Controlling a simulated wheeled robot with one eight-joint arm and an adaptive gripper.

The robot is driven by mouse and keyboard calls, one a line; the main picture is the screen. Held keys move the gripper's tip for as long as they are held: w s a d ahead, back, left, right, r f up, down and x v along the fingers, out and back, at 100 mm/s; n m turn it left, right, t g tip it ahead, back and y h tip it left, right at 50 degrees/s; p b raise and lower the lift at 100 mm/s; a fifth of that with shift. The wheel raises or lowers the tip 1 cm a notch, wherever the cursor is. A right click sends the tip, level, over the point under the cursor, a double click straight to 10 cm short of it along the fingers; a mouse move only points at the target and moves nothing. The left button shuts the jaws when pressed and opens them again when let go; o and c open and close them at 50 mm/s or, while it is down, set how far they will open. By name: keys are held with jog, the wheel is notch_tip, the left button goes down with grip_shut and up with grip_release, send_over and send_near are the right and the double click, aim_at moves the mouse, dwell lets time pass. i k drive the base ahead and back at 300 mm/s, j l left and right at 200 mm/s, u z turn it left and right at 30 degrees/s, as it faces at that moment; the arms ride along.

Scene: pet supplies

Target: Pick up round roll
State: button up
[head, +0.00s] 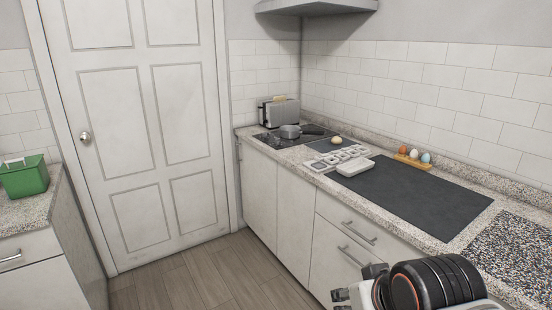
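A small round beige item (336,140), which looks like the round roll, lies on a dark flat patch of the counter (452,246), just right of the pan. It is small and far off in the head view. My gripper (356,284) shows at the bottom of the head view, right of centre, in front of the cabinets. It is well apart from the roll, nearer to the camera. Its fingers are partly hidden by my arm and cut by the frame edge, so I cannot tell if they are open. I see nothing held in it.
A light tray with compartments (340,157) and a white block (355,166) lie in front of the roll. A wooden holder (412,162) carries egg-shaped items. A dark mat (410,198) is bare.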

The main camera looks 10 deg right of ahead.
aim_at(336, 140)
jog(key=i+j+z, duration=0.35)
jog(key=i, duration=0.2)
jog(key=i+j+z, duration=0.35)
jog(key=i, duration=0.25)
jog(key=i+j+z, duration=0.3)
jog(key=i+j, duration=1.5)
jog(key=j, duration=0.15)
